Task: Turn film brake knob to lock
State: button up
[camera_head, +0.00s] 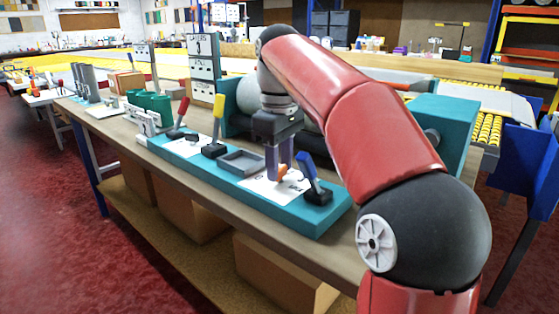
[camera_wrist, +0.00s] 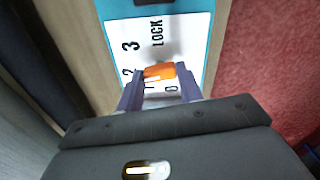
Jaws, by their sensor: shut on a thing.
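The film brake knob (camera_wrist: 160,72) is orange and sits on a white dial plate (camera_wrist: 172,32) in the wrist view. The plate carries "LOCK", "3", "2" and "0" marks; other marks are partly hidden. My gripper (camera_wrist: 158,82) is shut on the knob, a finger on each side. In the head view my gripper (camera_head: 279,176) points down at the teal panel (camera_head: 225,180), with a bit of the orange knob (camera_head: 282,171) showing between the fingers. I cannot tell exactly which mark the knob points to.
A blue-handled lever (camera_head: 308,170) stands close to the right of my gripper. Yellow (camera_head: 217,125) and red (camera_head: 182,112) levers and a grey tray (camera_head: 241,162) are to the left. A roll and teal housing (camera_head: 440,125) lie behind. Cardboard boxes (camera_head: 275,270) sit below the bench.

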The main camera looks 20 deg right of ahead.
jog(key=shift+r, duration=0.1)
jog(key=shift+m+p, duration=0.6)
jog(key=shift+m, duration=0.2)
jog(key=shift+m+p, duration=0.6)
jog(key=shift+m, duration=0.6)
jog(key=m, duration=1)
jog(key=shift+m, duration=0.4)
jog(key=m, duration=0.4)
jog(key=shift+m, duration=0.4)
jog(key=o, duration=1)
